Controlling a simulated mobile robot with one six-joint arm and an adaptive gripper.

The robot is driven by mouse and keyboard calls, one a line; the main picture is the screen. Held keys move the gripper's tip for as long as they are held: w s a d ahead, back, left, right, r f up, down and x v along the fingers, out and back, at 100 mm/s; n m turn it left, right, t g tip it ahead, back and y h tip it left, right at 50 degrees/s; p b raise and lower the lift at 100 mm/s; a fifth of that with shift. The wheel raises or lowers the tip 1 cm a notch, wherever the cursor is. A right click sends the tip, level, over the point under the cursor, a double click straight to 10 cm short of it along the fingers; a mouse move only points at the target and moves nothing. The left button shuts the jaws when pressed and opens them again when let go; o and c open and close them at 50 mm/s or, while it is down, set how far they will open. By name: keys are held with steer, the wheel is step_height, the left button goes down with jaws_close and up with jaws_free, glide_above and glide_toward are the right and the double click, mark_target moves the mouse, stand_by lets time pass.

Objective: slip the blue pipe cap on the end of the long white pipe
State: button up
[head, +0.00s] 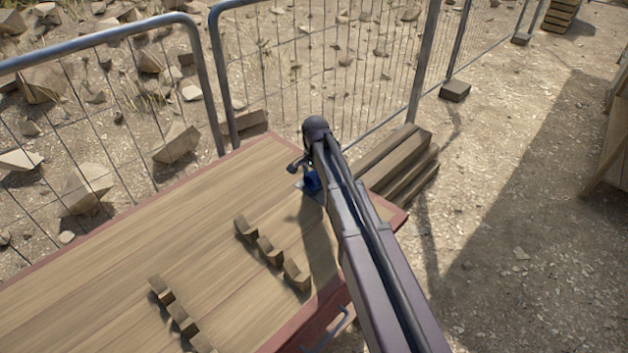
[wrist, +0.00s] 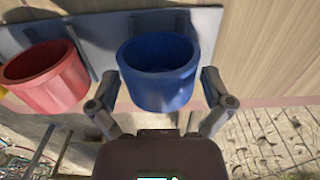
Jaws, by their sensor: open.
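The blue pipe cap (wrist: 158,85) stands with its open side showing in the wrist view, on or against a grey plate (wrist: 103,30). In the head view a small part of the blue cap (head: 312,181) shows beside my arm. My gripper (wrist: 161,88) is open, with one finger on each side of the cap. The left finger lies close to the cap wall; I cannot tell whether either finger touches it. In the head view my arm hides most of the gripper and plate. The long white pipe is not visible in either view.
A red cap (wrist: 48,80) sits left of the blue one, close to the left finger, with a yellow bit (wrist: 4,92) at the edge. Notched wooden blocks (head: 268,251) stand in two rows on the wooden table (head: 110,265). A wire fence (head: 100,110) runs behind.

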mark_target(316, 173)
steer(key=c, duration=0.6)
steer(key=shift+r, duration=0.1)
steer(key=shift+c, duration=0.2)
step_height(316, 173, up, 8)
steer(key=p, duration=0.8)
steer(key=shift+s+d, duration=0.1)
stand_by(0.7)
